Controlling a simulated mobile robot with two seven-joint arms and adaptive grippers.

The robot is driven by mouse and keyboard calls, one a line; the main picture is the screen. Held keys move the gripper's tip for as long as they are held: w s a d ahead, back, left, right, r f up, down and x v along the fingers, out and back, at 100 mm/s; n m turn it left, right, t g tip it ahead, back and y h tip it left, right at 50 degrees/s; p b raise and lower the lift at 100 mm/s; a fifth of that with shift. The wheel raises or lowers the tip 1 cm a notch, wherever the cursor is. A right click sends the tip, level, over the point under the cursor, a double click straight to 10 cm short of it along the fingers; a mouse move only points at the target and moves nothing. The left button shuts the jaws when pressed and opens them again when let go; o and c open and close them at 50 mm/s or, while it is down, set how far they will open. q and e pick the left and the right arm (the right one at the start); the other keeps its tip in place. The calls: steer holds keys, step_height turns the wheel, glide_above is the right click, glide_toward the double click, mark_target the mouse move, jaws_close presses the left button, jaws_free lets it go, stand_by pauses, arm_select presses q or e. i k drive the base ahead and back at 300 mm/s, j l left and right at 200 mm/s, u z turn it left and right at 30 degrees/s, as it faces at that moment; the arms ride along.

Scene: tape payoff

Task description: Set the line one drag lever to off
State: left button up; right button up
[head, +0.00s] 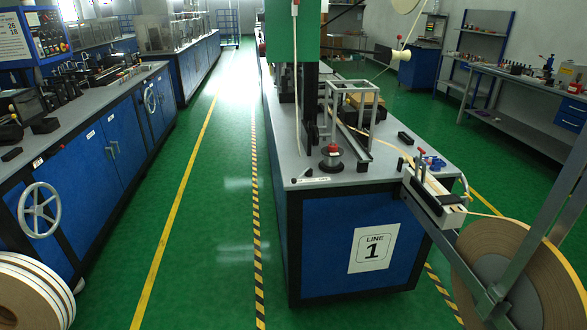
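The line one machine, a blue cabinet (325,265) with a grey top, stands at centre right. Its front carries a white "LINE 1" sign (372,247). A large tape reel (485,242) hangs at its right end beside a metal arm (530,240). A small tape guide unit (435,203) at the right corner has a red-tipped part (418,163). A red-topped knob (333,149) stands on a round black base on the worktop. I cannot tell which of these is the drag lever, nor its setting. Neither of my grippers is in view.
A blue workbench (100,160) with a handwheel (40,210) runs along the left. More tape rolls (30,295) stand at the lower left. A clear green aisle (205,240) with yellow lines lies between. Grey shelving benches (520,110) stand at the right.

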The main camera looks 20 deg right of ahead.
mark_target(295, 181)
steer(key=i+j+z, duration=0.3)
steer(key=i+j, duration=0.5)
